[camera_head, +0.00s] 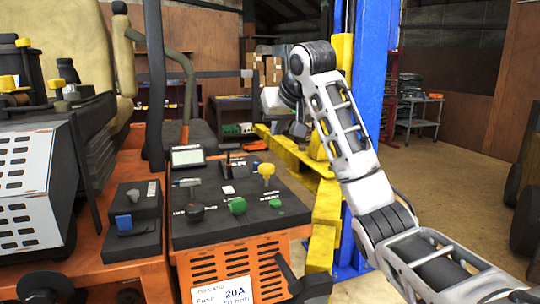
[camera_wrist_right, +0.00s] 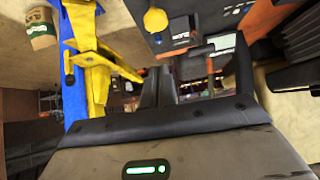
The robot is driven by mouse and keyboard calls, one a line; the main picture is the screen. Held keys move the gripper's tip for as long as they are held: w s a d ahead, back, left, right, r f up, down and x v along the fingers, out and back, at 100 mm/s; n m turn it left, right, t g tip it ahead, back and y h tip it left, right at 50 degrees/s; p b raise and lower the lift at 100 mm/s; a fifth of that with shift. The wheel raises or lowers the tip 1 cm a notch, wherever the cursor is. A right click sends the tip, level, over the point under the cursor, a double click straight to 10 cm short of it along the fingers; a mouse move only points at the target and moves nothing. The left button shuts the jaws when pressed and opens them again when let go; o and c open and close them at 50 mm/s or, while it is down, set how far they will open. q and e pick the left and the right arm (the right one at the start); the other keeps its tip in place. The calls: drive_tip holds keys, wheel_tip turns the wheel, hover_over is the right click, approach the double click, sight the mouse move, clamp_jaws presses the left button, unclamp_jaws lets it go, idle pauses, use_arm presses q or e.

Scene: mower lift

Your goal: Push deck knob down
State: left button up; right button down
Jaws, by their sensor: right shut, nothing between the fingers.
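A yellow knob (camera_head: 266,170) stands raised on its stem at the back right of the mower's black control panel (camera_head: 215,232). It is the likely deck knob, but I cannot read its label. It also shows at the top of the right wrist view (camera_wrist_right: 155,20). My right gripper (camera_wrist_right: 158,86) is shut and empty, its dark fingers side by side. The fingers are apart from the knob. In the head view my right arm arches up from the lower right, with its wrist behind and above the panel. My left gripper is out of view.
Green knobs (camera_head: 237,205), a black knob (camera_head: 194,212) and a small screen (camera_head: 187,156) share the panel. A blue lift post (camera_head: 372,75) with yellow arms (camera_head: 325,215) stands just right of the mower. The mower's seat (camera_head: 78,40) is at left. Open floor lies at right.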

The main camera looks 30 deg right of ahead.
sight(266, 164)
drive_tip(key=x, duration=0.3)
drive_tip(key=s+f+p+x, duration=0.1)
drive_tip(key=x, duration=0.4)
drive_tip(key=shift+a+f, duration=0.1)
drive_tip(key=shift+f, duration=0.35)
drive_tip(key=shift+f+p, duration=0.3)
drive_tip(key=shift+f, duration=0.2)
